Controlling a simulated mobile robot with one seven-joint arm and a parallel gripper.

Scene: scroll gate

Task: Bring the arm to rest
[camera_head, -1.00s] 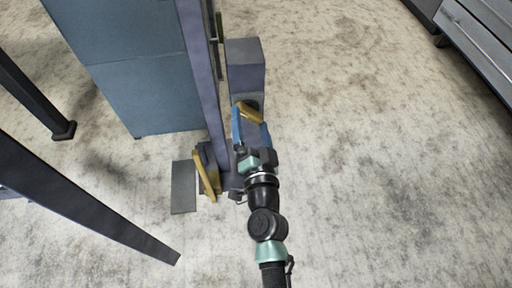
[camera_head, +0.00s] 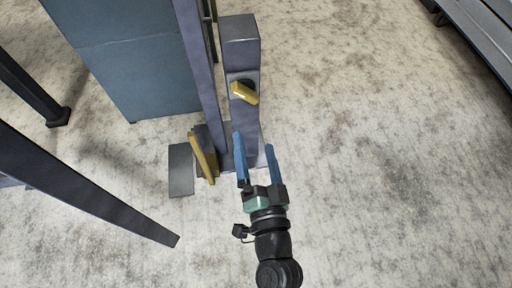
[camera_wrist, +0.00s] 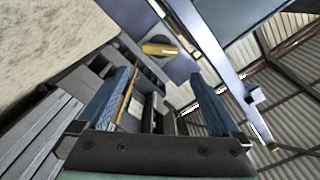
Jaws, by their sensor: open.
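My gripper (camera_head: 255,149) is open with its two blue fingers apart and nothing between them. In the head view it is below and apart from a yellow handle (camera_head: 244,92) on a grey-purple post (camera_head: 240,52). The handle also shows in the wrist view (camera_wrist: 160,49), beyond the fingers. The gripper's fingers (camera_wrist: 158,97) show clear of the handle there. A second, longer yellow bar (camera_head: 202,157) stands at the foot of the tall upright, left of the gripper.
A tall purple-grey upright (camera_head: 200,75) stands beside a blue cabinet (camera_head: 140,70). A flat grey plate (camera_head: 181,171) lies on the floor. A dark slanting beam (camera_head: 90,195) is at left. A metal unit (camera_head: 480,35) is at upper right. The floor at right is clear.

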